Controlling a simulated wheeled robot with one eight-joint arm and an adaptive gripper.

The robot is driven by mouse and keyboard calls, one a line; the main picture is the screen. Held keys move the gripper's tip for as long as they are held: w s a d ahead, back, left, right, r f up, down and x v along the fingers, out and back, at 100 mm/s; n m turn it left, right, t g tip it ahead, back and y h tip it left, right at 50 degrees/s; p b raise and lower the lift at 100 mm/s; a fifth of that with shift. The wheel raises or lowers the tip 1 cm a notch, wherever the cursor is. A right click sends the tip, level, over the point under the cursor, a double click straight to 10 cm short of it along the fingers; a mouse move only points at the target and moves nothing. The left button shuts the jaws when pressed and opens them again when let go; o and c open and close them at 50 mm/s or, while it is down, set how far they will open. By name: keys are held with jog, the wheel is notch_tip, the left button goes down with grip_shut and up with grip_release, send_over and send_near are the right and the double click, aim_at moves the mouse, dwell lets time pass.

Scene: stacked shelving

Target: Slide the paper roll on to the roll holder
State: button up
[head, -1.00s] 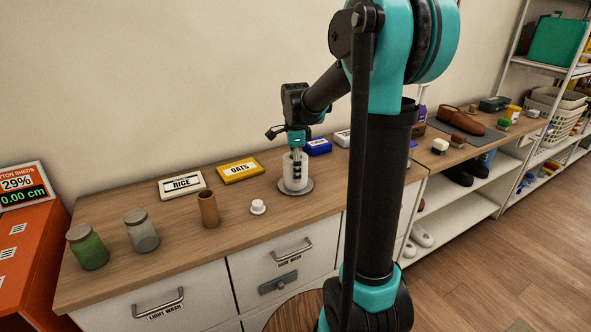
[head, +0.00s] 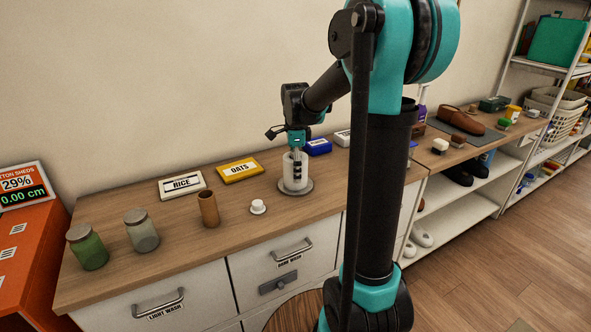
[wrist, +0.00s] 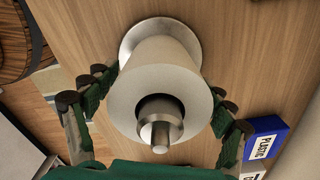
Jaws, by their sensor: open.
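The white paper roll (head: 287,171) stands upright on the counter, around the post of the roll holder. The holder's round grey base (head: 309,187) shows beneath it. In the wrist view the paper roll (wrist: 187,83) sits around the metal post (wrist: 159,127), whose tip sticks out of the roll's core, and the roll reaches down to or near the silver base (wrist: 191,36). My gripper (head: 297,158) is right above and around the roll. In the wrist view its green fingers (wrist: 160,100) are spread on both sides, apart from the roll.
A RICE box (head: 182,185), a yellow OATS box (head: 240,171) and blue boxes (head: 318,146) stand along the back. The counter front is clear.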

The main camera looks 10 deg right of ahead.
jog(key=shift+r, duration=0.15)
jog(key=shift+r, duration=8.2)
jog(key=o, duration=0.4)
notch_tip(320, 180, up, 12)
jog(key=shift+s, duration=0.1)
